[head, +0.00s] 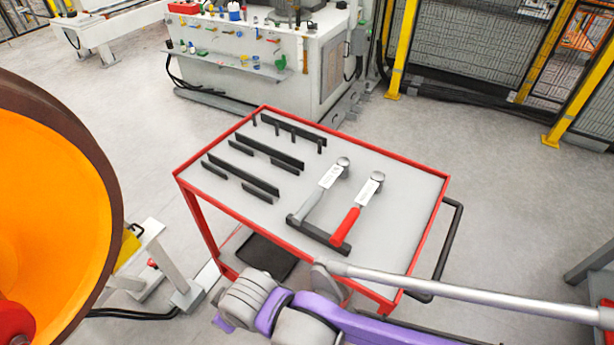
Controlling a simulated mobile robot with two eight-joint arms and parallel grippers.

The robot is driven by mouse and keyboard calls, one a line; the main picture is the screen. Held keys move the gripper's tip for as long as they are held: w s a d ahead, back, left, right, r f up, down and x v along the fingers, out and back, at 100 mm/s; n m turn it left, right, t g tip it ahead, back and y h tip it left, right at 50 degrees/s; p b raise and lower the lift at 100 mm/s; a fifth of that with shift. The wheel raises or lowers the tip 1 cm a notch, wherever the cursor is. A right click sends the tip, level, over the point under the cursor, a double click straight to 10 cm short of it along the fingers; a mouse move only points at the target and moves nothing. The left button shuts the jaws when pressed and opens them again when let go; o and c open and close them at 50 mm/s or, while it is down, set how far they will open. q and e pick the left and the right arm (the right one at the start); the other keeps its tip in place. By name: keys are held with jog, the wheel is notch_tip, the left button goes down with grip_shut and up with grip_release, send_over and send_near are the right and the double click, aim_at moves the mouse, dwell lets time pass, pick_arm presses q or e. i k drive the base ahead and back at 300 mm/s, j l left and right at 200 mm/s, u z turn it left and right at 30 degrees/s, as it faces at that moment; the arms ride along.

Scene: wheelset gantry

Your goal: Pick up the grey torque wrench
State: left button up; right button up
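The grey torque wrench (316,197) lies on the grey top of the red-rimmed cart (408,196). Its round head points to the back right and its grey handle to the front left, where its end meets a dark bar (318,236). A second wrench with a red handle (345,226) lies just to its right, roughly parallel and apart from it. Both have a white label near the head. Purple and grey arm parts of mine show at the bottom, in front of the cart.
Several dark slotted strips (269,153) stand on the cart's left half. The cart's right side has a black handle (449,250). A large orange wheel (50,220) fills the left. A white workbench (275,77) and yellow-posted fencing (403,50) stand behind. Floor right of the cart is clear.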

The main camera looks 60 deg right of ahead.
aim_at(340, 170)
jog(key=z, duration=2.35)
jog(key=u, duration=2.75)
jog(key=z, duration=2.7)
